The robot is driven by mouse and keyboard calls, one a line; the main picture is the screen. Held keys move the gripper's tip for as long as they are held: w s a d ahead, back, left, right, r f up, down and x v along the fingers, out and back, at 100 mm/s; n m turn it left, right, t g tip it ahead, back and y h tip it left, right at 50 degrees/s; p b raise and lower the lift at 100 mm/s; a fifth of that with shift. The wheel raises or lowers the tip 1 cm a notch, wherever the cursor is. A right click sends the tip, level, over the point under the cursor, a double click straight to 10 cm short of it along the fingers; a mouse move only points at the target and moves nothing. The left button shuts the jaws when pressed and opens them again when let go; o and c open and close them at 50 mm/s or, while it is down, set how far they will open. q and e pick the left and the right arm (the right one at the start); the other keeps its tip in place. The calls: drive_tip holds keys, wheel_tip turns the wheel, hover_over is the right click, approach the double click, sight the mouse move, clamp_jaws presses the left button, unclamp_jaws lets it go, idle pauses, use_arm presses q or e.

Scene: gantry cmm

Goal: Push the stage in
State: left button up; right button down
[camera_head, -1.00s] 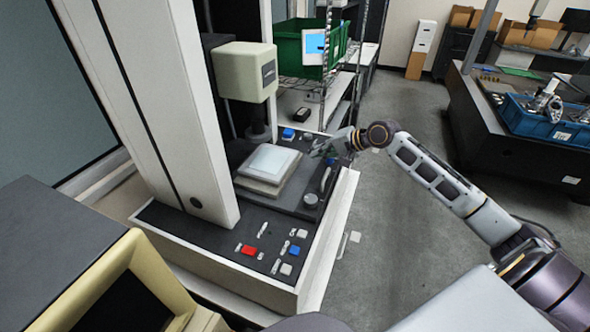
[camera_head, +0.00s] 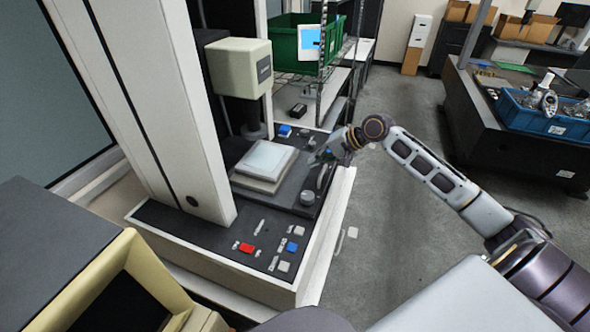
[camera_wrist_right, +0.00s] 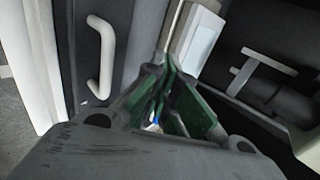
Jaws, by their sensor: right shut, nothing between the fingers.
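The stage (camera_head: 290,198) is a dark flat plate on the machine's base, with a pale square block (camera_head: 265,162) on top. A curved handle (camera_head: 322,177) stands on its right side; a pale handle also shows in the right wrist view (camera_wrist_right: 105,60). My right gripper (camera_head: 318,159) is just behind the handle, to the right of the pale block. Its green-padded fingers (camera_wrist_right: 165,95) are shut and empty, pointing toward the stage. I cannot tell whether they touch it. My left gripper is out of view.
A white column (camera_head: 165,110) and a cream head (camera_head: 238,68) rise beside the stage. Red (camera_head: 246,247) and blue buttons sit on the front panel. A wire shelf with a green bin (camera_head: 293,42) is behind. Grey floor on the right is open.

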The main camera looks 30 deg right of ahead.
sight(285, 165)
drive_tip(key=shift+p+x, duration=0.4)
drive_tip(key=shift+x, duration=4.6)
drive_tip(key=shift+a+r, duration=0.1)
drive_tip(key=shift+w+a+r+p, duration=0.1)
drive_tip(key=shift+w+a+p, duration=0.5)
drive_tip(key=shift+w, duration=0.15)
drive_tip(key=shift+w+a+p, duration=0.3)
drive_tip(key=shift+w+a, duration=0.25)
drive_tip(key=shift+w, duration=0.05)
drive_tip(key=shift+w+a, duration=0.25)
drive_tip(key=shift+d, duration=0.1)
